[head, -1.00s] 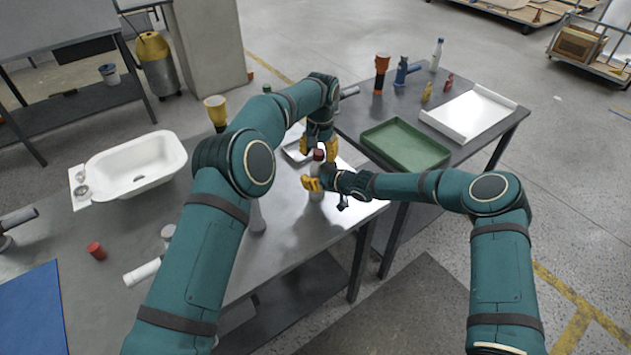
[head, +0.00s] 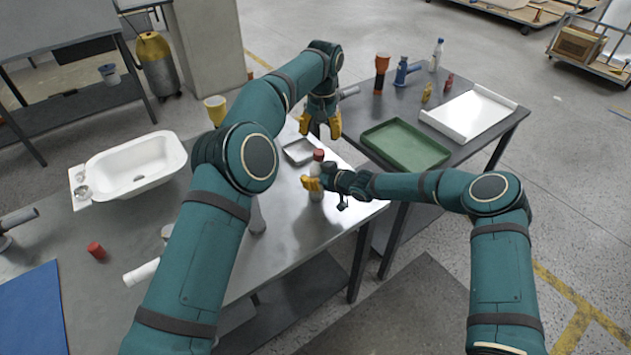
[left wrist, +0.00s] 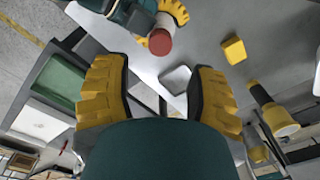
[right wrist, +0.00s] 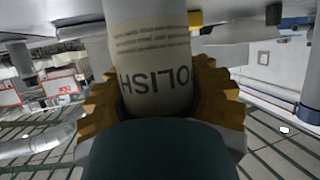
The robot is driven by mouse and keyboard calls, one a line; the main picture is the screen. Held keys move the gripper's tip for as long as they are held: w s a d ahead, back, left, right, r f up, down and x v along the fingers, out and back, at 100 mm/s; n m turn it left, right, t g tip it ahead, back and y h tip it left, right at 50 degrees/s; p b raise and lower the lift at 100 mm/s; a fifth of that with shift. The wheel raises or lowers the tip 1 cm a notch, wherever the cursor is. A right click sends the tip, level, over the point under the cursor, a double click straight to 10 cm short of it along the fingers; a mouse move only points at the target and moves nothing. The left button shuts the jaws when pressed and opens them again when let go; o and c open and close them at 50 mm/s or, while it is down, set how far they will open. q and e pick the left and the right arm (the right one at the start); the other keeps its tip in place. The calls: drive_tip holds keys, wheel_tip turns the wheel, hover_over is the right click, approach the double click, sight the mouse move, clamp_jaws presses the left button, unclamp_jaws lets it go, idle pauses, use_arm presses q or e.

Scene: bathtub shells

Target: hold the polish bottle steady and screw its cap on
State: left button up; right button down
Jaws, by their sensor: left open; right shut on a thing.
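The polish bottle (head: 316,194) stands upright near the front edge of the table, with its red cap (head: 318,155) on top. My right gripper (head: 313,184) is shut around the bottle's body; the bottle's printed label (right wrist: 155,65) fills the right wrist view between the fingers. My left gripper (head: 320,131) is open and empty above and just behind the cap, apart from it. In the left wrist view the cap (left wrist: 160,42) shows beyond the open fingers, seated on the bottle. I cannot tell how tightly the cap is screwed.
A small grey tray (head: 299,151) lies just behind the bottle. A white basin (head: 136,163) and a red object (head: 96,250) are on the left. A second table to the right holds a green tray (head: 405,145) and a white tray (head: 469,113). Bare tabletop lies left of the bottle.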

sight(319, 151)
use_arm(q)
drive_tip(key=shift+r, duration=0.25)
drive_tip(key=shift+f, duration=0.1)
drive_tip(key=shift+w+a+f, duration=0.1)
drive_tip(key=shift+a+f, duration=0.05)
drive_tip(key=shift+f, duration=3.8)
clamp_jaws()
